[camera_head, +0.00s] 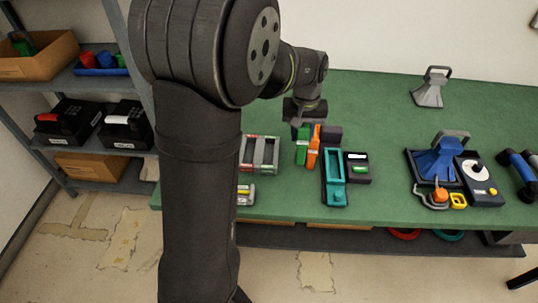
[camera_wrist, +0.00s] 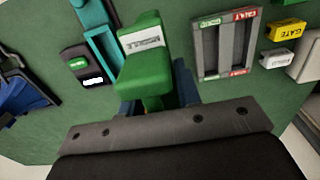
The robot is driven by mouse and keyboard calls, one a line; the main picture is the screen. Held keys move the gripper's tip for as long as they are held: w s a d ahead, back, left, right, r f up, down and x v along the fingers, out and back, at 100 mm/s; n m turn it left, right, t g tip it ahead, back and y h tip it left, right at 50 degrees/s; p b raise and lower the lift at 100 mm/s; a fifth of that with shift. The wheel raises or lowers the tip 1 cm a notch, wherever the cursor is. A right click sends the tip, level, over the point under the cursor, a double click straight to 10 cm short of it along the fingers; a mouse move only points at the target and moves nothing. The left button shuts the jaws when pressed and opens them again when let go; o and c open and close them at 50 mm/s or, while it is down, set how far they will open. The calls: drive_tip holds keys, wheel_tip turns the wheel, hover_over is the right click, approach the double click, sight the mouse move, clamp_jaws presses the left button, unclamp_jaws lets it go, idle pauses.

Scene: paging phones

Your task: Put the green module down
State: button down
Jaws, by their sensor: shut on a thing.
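The green module (camera_wrist: 145,66) has a pale label reading "MODULE". In the wrist view it lies between the fingers of my gripper (camera_wrist: 158,98), which is shut on it. In the head view the green module (camera_head: 302,149) hangs just below my gripper (camera_head: 304,124), over the green table. Its underside is hidden, so I cannot tell whether it touches the table. A grey two-slot frame (camera_head: 260,153) with red and green labels is to its left; it also shows in the wrist view (camera_wrist: 226,42), with both slots looking empty.
An orange upright piece (camera_head: 314,147) and a dark block (camera_head: 331,136) are close right of the module. A yellow block (camera_wrist: 287,29) lies beside the frame. The table's back middle is clear.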

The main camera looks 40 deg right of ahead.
drive_tip(key=shift+w+a+f, duration=0.3)
drive_tip(key=shift+w+f, duration=1.55)
drive_tip(key=shift+w, duration=0.15)
drive_tip(key=shift+w+a+f, duration=0.25)
drive_tip(key=shift+w+f, duration=1.55)
drive_tip(key=shift+w, duration=0.25)
drive_tip(key=shift+w+a+f, duration=0.3)
drive_tip(key=shift+w+f, duration=1.55)
drive_tip(key=shift+w, duration=0.15)
drive_tip(key=shift+f, duration=0.15)
drive_tip(key=c, duration=1.1)
unclamp_jaws()
drive_tip(key=shift+o, duration=0.2)
wheel_tip(320, 180, up, 12)
